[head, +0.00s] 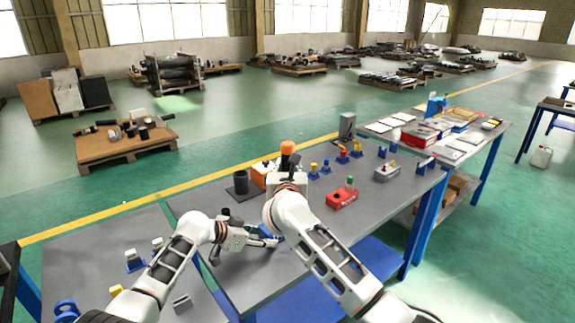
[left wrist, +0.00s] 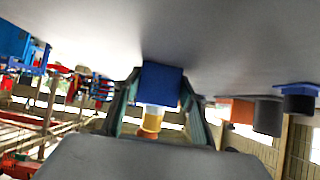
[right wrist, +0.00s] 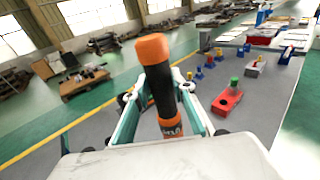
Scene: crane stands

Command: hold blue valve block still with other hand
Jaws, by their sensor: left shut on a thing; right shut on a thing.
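The blue valve block (head: 265,230) is on the grey bench, partly hidden by my left gripper (head: 268,238). In the left wrist view the blue block (left wrist: 160,84) sits between the two fingers, with a white and amber fitting (left wrist: 152,117) beside it. My left gripper is shut on the block. My right gripper (head: 287,178) is behind and above it, shut on an orange and black tool (right wrist: 158,80). The tool's orange end (head: 288,148) sticks up. Its lower end is hidden.
A red block with a green knob (head: 342,194) and a grey block (head: 387,171) stand to the right. Small blue and yellow fittings (head: 327,167) stand behind. A dark cylinder (head: 241,182) and an orange box (head: 261,174) are at the back left.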

